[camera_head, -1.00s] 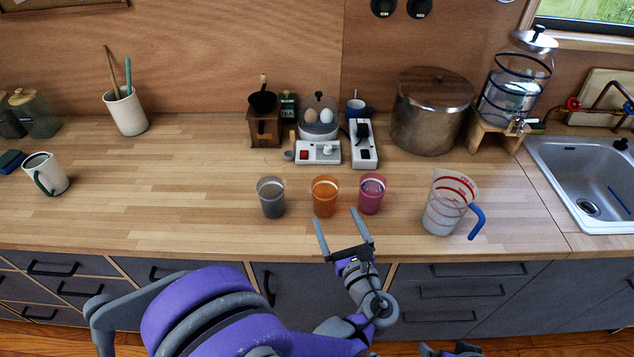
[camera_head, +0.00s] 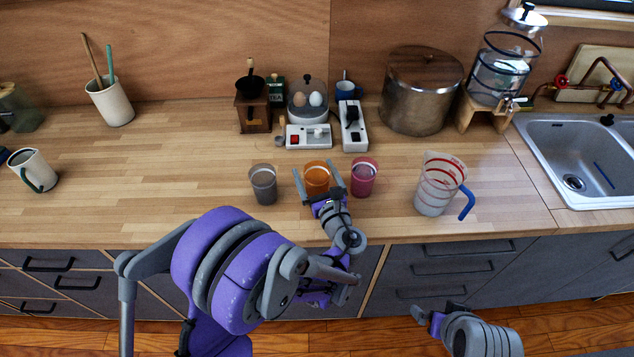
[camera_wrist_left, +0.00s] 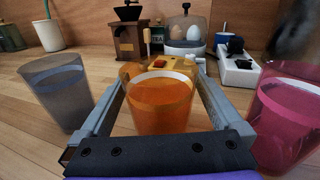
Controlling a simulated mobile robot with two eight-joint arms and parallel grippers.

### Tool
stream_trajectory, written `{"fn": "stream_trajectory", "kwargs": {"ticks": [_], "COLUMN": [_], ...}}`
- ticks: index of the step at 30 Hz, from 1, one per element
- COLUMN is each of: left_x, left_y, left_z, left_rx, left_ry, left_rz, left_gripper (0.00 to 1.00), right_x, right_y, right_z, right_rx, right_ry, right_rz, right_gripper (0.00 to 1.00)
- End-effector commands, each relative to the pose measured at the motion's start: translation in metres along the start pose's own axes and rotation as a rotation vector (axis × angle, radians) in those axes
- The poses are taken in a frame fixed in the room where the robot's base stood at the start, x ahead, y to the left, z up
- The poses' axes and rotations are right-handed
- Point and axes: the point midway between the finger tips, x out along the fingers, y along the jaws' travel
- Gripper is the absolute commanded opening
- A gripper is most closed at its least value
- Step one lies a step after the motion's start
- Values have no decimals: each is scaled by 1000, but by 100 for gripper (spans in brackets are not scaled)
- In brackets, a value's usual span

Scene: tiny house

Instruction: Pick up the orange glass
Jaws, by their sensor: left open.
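The orange glass (camera_head: 317,174) stands upright on the wooden counter, between a grey glass (camera_head: 263,184) and a pink glass (camera_head: 364,177). My left gripper (camera_head: 318,180) is open, with one finger on each side of the orange glass. In the left wrist view the orange glass (camera_wrist_left: 160,102) sits between the two open fingers (camera_wrist_left: 158,92), with its rim and front visible. I cannot tell whether either finger touches it. The grey glass (camera_wrist_left: 60,92) is just left of the fingers and the pink glass (camera_wrist_left: 287,112) just right. My right gripper (camera_head: 436,312) is low at the bottom, partly visible.
A measuring jug (camera_head: 437,187) with a blue handle stands right of the glasses. Behind are a grinder (camera_head: 253,115), egg cooker (camera_head: 308,104), power strips (camera_head: 353,128) and a large pot (camera_head: 421,92). A sink (camera_head: 585,160) is at right.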

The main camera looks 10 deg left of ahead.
Motion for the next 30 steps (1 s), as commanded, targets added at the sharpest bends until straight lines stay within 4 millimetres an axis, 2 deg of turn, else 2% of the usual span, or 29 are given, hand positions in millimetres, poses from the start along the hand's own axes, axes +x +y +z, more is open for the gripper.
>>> {"fn": "stream_trajectory", "kwargs": {"ticks": [3,10,11,25,30], "left_x": [11,12,12,12,12], "left_y": [0,0,0,0,0], "left_z": [1,0,0,0,0], "left_rx": [-1,0,0,-1,-1], "left_ry": [0,1,1,1,1], "left_rz": [0,-1,-1,-1,-1], "left_gripper": [100,100,96,12,12], "right_x": [-3,-2,-2,-2,-2], "right_y": [0,0,0,0,0], "right_z": [-3,-2,-2,-2,-2], "right_rx": [0,0,0,0,0], "right_ry": [3,2,2,2,2], "right_rz": [0,0,0,0,0], "right_gripper": [100,100,100,100,100]}}
